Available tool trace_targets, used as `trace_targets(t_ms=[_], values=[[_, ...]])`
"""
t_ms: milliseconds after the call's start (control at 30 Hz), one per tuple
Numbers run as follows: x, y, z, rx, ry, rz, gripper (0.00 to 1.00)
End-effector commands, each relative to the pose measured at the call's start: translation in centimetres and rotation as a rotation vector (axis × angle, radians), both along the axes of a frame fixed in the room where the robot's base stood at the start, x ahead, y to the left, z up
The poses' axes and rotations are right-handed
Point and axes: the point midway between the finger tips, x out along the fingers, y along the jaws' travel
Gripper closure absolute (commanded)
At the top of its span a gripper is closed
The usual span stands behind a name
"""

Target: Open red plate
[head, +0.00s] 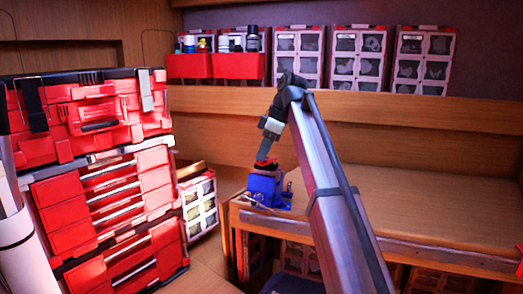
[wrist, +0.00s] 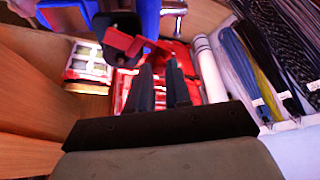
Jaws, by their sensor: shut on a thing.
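A blue vise-like block (head: 267,187) stands on the corner of the wooden workbench. A small red plate (head: 267,164) shows at its top in the head view. In the wrist view the red plate (wrist: 124,42) lies at a tilt beside a dark part and the blue body (wrist: 72,16). My gripper (head: 265,156) reaches down to the red plate from above. In the wrist view its two dark fingers (wrist: 160,68) are close together, with their tips at the red plate's edge. They are shut on it; the exact contact is partly hidden.
A stacked red tool chest (head: 100,190) stands at the left. A small organizer case (head: 199,205) is beside the bench. Red bins (head: 238,66) and several cases (head: 357,55) line the back shelf. The bench top (head: 420,195) to the right is clear.

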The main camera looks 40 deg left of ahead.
Motion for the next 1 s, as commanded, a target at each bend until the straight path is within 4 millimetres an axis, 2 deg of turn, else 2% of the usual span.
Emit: trace_targets(t_ms=[300, 867, 900, 1000], values=[[-0.03, -0.62, -0.08, -0.001, 0.001, 0.128, 1.00], [-0.04, -0.81, -0.11, -0.002, 0.001, 0.155, 1.00], [-0.04, -0.81, -0.11, -0.002, 0.001, 0.155, 0.80], [-0.04, -0.80, -0.10, -0.002, 0.001, 0.155, 0.70]])
